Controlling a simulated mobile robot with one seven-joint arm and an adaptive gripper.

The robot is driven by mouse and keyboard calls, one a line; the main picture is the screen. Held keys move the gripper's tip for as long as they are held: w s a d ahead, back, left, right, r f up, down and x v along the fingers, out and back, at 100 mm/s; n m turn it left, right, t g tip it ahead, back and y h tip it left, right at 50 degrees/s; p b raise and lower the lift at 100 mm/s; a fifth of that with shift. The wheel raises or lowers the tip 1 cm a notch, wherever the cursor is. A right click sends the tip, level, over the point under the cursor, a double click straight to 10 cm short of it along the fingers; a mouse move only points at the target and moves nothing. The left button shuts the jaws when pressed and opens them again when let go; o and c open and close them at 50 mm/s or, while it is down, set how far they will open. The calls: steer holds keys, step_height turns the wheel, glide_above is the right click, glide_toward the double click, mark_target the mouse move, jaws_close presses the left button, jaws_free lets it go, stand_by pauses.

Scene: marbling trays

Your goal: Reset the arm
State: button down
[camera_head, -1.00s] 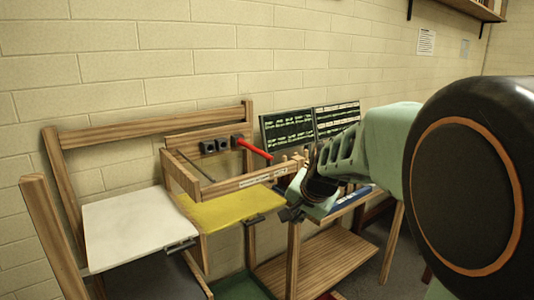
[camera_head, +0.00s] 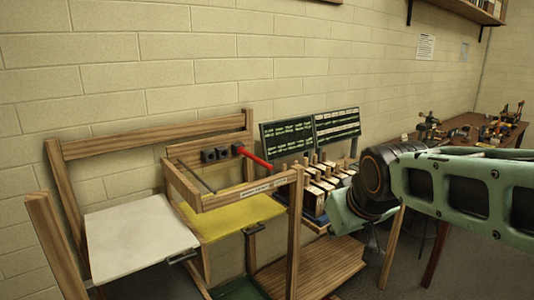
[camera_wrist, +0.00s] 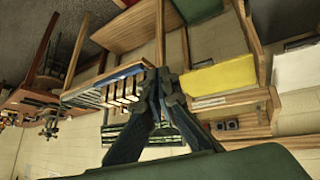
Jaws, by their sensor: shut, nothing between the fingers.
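My green and black arm (camera_head: 450,185) reaches in from the right in the head view, and its wrist end hangs beside the wooden stand. The fingers do not show clearly in the head view. In the wrist view my gripper (camera_wrist: 163,72) has its two dark fingers meeting at the tips, shut and empty. The wrist view is turned nearly upside down. Beyond the fingers it shows a row of wooden blocks (camera_wrist: 125,90) and a yellow tray (camera_wrist: 220,76). The fingers appear to touch nothing.
A white tray (camera_head: 140,235) and the yellow tray (camera_head: 235,215) sit in the wooden frame (camera_head: 150,135). A red-handled rod (camera_head: 254,158) lies on the upper rack. Two dark boards (camera_head: 287,138) stand behind the blocks (camera_head: 322,180). A cluttered table (camera_head: 460,133) stands at far right.

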steer(key=s+m+g+p, duration=0.2)
steer(key=s+m+p, duration=0.1)
steer(key=s, duration=1.3)
steer(key=shift+s+a+r+m+p, duration=0.3)
steer(key=shift+a+r+p, duration=0.1)
steer(key=shift+p, duration=0.35)
